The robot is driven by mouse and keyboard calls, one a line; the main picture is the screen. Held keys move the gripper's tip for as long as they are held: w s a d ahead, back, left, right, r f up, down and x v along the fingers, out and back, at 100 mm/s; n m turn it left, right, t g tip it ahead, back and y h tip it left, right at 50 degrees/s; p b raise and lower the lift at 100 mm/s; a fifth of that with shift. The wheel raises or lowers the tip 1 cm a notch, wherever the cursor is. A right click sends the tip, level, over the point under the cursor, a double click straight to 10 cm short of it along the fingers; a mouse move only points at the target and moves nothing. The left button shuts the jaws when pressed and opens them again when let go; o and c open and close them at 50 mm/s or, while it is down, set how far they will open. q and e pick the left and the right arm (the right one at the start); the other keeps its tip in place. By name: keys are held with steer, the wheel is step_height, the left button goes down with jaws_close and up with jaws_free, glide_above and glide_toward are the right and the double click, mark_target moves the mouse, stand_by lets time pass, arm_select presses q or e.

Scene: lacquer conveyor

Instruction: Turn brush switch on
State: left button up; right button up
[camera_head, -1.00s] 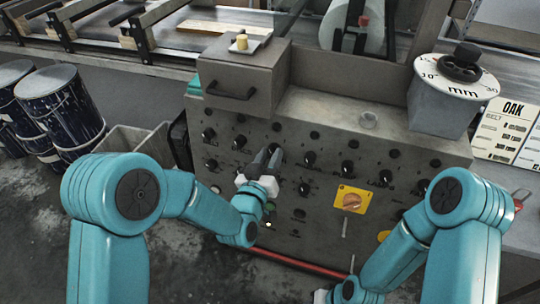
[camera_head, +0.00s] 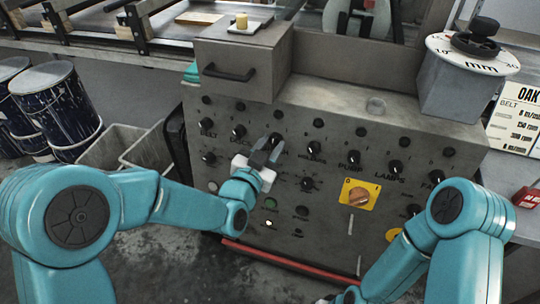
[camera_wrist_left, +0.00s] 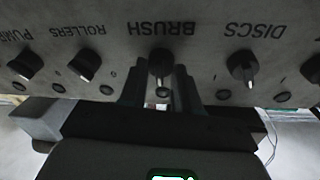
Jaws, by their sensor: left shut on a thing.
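The brush switch is a black knob (camera_wrist_left: 161,64) under the upside-down word BRUSH in the left wrist view. My left gripper (camera_wrist_left: 160,88) is shut on it, one finger on each side. The knob's pale mark points toward the bottom of that picture. In the head view my left gripper (camera_head: 267,153) reaches the grey control panel (camera_head: 335,235) at this knob, and its fingers partly hide the knob. My right arm (camera_head: 445,225) hangs at the lower right, away from the knobs; its fingertips are out of frame.
The discs knob (camera_wrist_left: 242,66) and rollers knob (camera_wrist_left: 85,64) flank the brush knob closely. An orange switch on a yellow plate (camera_head: 359,196) sits lower right on the panel. A drawer box (camera_head: 240,65) juts out above. A red rail (camera_head: 285,262) runs along the bottom.

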arm_select(q)
steer(key=m+b, duration=0.2)
steer(key=m, duration=0.1)
steer(key=shift+m+g+h, duration=0.3)
steer(key=shift+m+g, duration=0.1)
steer(key=shift+r+m+b, duration=0.15)
steer(key=shift+m+b, duration=0.6)
steer(key=shift+m, duration=0.45)
steer(key=shift+w, duration=0.1)
steer(key=o, duration=0.9)
steer(key=shift+o, duration=0.8)
steer(key=shift+w, duration=0.1)
steer(key=shift+s, duration=0.2)
